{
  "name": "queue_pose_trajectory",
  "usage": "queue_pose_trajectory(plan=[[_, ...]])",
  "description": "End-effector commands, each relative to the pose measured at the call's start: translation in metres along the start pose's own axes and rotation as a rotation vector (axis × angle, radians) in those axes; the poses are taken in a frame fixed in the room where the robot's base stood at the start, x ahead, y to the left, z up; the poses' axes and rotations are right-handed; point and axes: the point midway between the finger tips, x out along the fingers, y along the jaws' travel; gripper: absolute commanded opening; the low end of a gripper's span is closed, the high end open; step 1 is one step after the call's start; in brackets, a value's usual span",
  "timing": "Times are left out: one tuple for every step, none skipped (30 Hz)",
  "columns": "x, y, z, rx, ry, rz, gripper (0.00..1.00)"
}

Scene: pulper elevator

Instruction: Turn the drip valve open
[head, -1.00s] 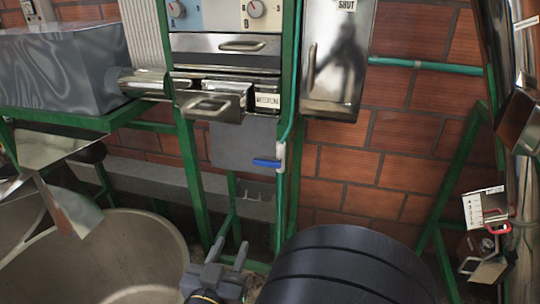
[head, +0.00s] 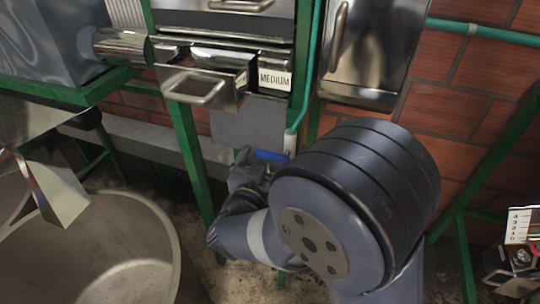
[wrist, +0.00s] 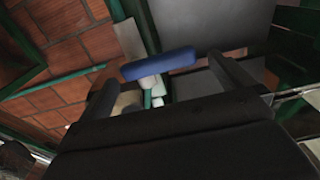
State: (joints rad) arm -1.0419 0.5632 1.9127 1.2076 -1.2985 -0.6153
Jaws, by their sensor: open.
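The drip valve has a blue lever handle (head: 272,156) on a white fitting at the lower end of a thin green pipe, below the drawer marked MEDIUM. In the wrist view the blue handle (wrist: 159,64) lies crosswise ahead of my gripper (wrist: 160,78), roughly between its two open fingers. The white valve body (wrist: 152,85) shows below the handle. In the head view my gripper (head: 243,165) is just left of the handle, partly hidden by my own arm. I cannot tell whether a finger touches the handle.
An open metal drawer (head: 205,88) juts out above the valve. Green frame posts (head: 190,150) stand to the left. A large round vat (head: 110,245) stands at lower left. A closed metal box (head: 365,55) hangs on the brick wall at upper right.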

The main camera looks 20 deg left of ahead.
Motion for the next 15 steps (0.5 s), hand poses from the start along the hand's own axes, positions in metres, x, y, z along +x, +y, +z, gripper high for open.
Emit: queue_pose_trajectory(plan=[[0.0049, 0.0008, -0.0002, -0.001, 0.0, 0.002, 1.0], [0.0067, 0.0007, -0.0002, -0.001, 0.0, 0.002, 1.0], [0.0085, 0.0004, -0.0002, -0.001, 0.0, 0.001, 1.0], [0.0096, 0.0003, -0.0001, -0.001, 0.0, 0.0, 1.0], [0.0104, 0.0003, -0.0001, 0.0, 0.0, 0.0, 1.0], [0.0111, 0.0002, 0.0, 0.0, 0.0, 0.0, 1.0], [0.0114, 0.0002, 0.0, 0.0, 0.0, 0.0, 1.0], [0.0115, 0.0001, 0.0, 0.0, 0.0, -0.001, 1.0], [0.0115, 0.0001, 0.0001, 0.0, 0.0, -0.001, 1.0], [0.0115, 0.0001, 0.0001, 0.0, 0.0, -0.001, 1.0], [0.0114, 0.0001, 0.0001, 0.0, 0.0, -0.001, 1.0], [0.0114, 0.0001, 0.0001, 0.0, 0.0, -0.001, 1.0], [0.0113, 0.0001, 0.0001, 0.0, 0.0, -0.001, 1.0], [0.0113, 0.0001, 0.0001, 0.0, 0.0, -0.001, 0.98], [0.0113, 0.0001, 0.0, 0.0, 0.0, -0.001, 0.95]])
